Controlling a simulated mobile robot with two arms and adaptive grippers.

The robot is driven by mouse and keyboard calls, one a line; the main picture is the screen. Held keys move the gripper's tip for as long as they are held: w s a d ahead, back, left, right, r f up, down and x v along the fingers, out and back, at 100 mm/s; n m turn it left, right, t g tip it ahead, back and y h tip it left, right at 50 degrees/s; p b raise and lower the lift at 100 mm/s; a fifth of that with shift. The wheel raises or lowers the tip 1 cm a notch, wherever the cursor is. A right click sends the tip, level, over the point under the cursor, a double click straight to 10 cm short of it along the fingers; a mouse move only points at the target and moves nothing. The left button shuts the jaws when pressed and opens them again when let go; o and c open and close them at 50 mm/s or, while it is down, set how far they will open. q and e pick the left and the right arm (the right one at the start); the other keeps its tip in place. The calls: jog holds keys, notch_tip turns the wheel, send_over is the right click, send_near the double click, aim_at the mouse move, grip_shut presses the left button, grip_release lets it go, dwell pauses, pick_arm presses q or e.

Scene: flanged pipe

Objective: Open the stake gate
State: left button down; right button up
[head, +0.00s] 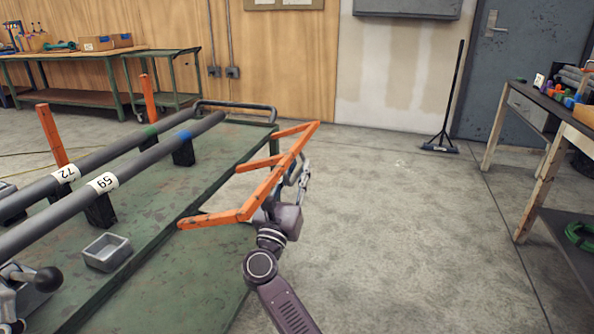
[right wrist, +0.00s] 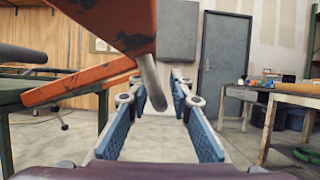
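The stake gate (head: 262,190) is an orange frame of bars at the right edge of the green cart (head: 150,235). Its lower bar reaches over the cart top, and its upper end stands toward the far right corner. My right gripper (head: 299,178) is at the outer right side of the gate. In the right wrist view its blue-padded fingers stand wide apart, and a grey rod (right wrist: 151,84) slants down from the orange bar (right wrist: 125,25) toward the space between them. I cannot tell whether the rod touches a finger. My left gripper is not in view.
Two grey pipes, labelled 72 (head: 66,173) and 59 (head: 103,183), lie on black supports on the cart. Orange stakes (head: 52,135) stand along its left side. A small grey tray (head: 107,252) sits on top. A workbench (head: 545,120) stands right; the floor between is clear.

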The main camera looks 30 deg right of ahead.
jog(key=shift+a, duration=0.1)
jog(key=shift+s+a+f, duration=0.15)
jog(key=shift+a, duration=0.05)
jog(key=v, duration=1.1)
jog(key=shift+s, duration=0.15)
jog(key=shift+a, duration=0.1)
